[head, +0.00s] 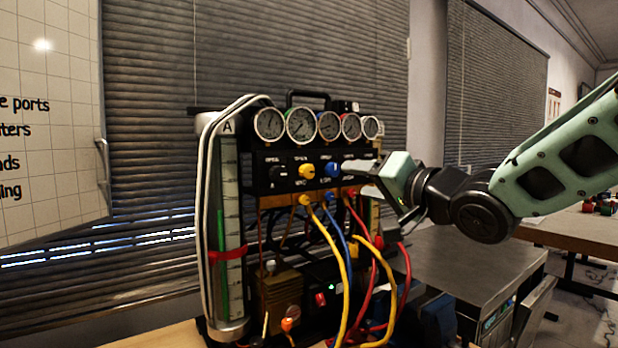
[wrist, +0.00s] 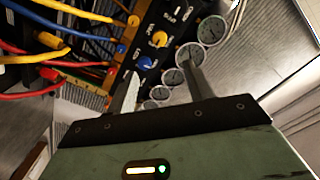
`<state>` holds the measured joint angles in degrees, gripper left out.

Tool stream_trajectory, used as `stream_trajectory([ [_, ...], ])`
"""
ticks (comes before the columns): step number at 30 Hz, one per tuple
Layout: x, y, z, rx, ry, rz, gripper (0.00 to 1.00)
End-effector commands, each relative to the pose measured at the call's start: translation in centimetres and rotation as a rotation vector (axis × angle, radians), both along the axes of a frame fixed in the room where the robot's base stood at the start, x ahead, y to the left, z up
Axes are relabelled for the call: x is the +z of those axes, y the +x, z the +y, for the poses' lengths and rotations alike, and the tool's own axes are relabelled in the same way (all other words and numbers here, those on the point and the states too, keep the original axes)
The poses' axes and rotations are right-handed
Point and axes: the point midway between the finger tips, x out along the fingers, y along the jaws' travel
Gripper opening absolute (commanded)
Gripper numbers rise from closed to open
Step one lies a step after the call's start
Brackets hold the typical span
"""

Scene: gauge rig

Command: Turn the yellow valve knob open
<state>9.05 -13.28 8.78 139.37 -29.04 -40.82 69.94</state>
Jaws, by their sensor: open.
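The yellow valve knob (head: 307,171) is on the black panel of the gauge rig, between a black knob (head: 279,172) and a blue knob (head: 332,170). It also shows in the wrist view (wrist: 159,39), beyond my fingertips. My gripper (head: 353,178) is open and empty, in front of the right part of the panel, to the right of the yellow knob. In the wrist view, the blue knob (wrist: 144,63) is nearer to my gripper (wrist: 163,80) than the yellow one. I cannot tell which way the yellow knob's pointer is set.
A row of round gauges (head: 329,125) sits above the knobs. Yellow, blue and red hoses (head: 340,262) hang from ports below them. A clear tube column (head: 230,230) with white hoses stands at the rig's left. A metal cart (head: 470,262) stands to the right.

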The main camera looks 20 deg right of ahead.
Motion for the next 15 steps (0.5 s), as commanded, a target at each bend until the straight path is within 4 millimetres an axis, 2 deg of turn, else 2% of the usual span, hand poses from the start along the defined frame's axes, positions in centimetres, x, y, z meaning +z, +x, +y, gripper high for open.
stream_trajectory([
  [15,-0.5,10.1,3.3,0.001,0.002,0.002,0.52],
])
